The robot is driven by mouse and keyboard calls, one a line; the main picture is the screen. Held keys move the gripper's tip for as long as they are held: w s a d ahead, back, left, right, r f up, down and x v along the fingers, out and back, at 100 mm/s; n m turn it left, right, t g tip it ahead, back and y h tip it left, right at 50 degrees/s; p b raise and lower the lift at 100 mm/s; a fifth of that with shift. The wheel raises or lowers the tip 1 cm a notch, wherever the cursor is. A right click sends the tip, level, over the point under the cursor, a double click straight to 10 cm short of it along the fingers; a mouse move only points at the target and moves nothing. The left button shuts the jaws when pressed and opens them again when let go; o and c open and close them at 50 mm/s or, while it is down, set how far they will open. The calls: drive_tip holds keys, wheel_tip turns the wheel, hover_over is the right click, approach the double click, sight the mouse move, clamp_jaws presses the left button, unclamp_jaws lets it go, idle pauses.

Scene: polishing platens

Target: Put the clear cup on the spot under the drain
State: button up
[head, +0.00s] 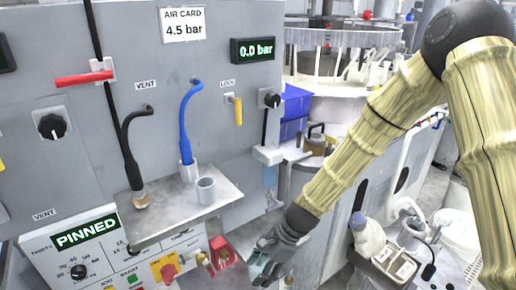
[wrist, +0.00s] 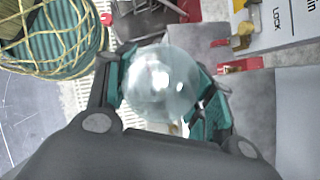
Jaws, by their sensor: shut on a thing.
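The clear cup (wrist: 160,82) is between the two teal-padded fingers of my gripper (wrist: 162,92) in the wrist view, seen as a round transparent shape. My gripper is shut on it. In the head view my gripper (head: 266,256) is low at the bottom centre, in front of the grey machine and right of the red part on its front. The cup is hard to make out there, being small and largely covered by the fingers. I cannot tell which place is the spot under the drain.
A grey shelf (head: 150,213) juts from the machine, with a grey cup-like holder (head: 206,190) and hanging black and blue hoses. A red part (head: 222,253) sits near my gripper. A bottle (head: 368,238) stands at right.

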drive_tip(key=n, duration=0.1)
drive_tip(key=f+n+g, duration=0.1)
drive_tip(key=shift+d+f+n, duration=0.15)
drive_tip(key=shift+d+n, duration=0.15)
drive_tip(key=shift+d, duration=0.1)
drive_tip(key=d+f+n+g+h, duration=0.1)
drive_tip(key=d+f+n+h, duration=0.1)
drive_tip(key=d+n, duration=0.4)
drive_tip(key=w+d+f+n+g+h, duration=0.1)
drive_tip(key=d+f+n+g+h, duration=0.1)
drive_tip(key=d+n, duration=0.4)
drive_tip(key=d+h, duration=0.1)
drive_tip(key=d, duration=0.3)
drive_tip(key=shift+w+d+f+n+g+h, duration=0.2)
drive_tip(key=shift+f+n+g+h, duration=0.1)
drive_tip(key=shift+f+n+h, duration=0.1)
drive_tip(key=shift+r, duration=0.1)
